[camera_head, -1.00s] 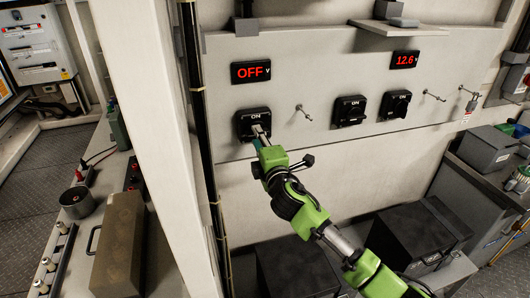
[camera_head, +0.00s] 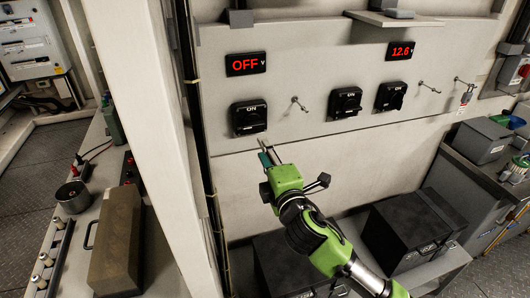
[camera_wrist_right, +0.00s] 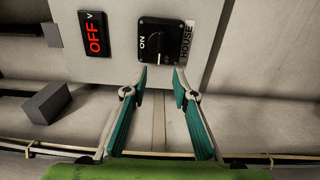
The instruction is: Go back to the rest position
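My right gripper (camera_head: 268,154) is in front of the white panel (camera_head: 300,80), a little below and to the right of the left black rotary switch (camera_head: 249,117). In the right wrist view the gripper (camera_wrist_right: 160,82) is open, with its two teal-padded fingers apart and nothing between them. The left switch, labelled HOUSE, shows ahead of the fingertips in that view (camera_wrist_right: 163,42) and is not touched. The red display above it (camera_head: 246,64) reads OFF. My left gripper is in neither view.
Two more black switches (camera_head: 345,102) (camera_head: 391,96) and a 12.6 display (camera_head: 400,51) are on the panel. Black boxes (camera_head: 412,235) stand below on a shelf. A white post (camera_head: 135,100) rises at left, beside a bench with a brown box (camera_head: 117,240).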

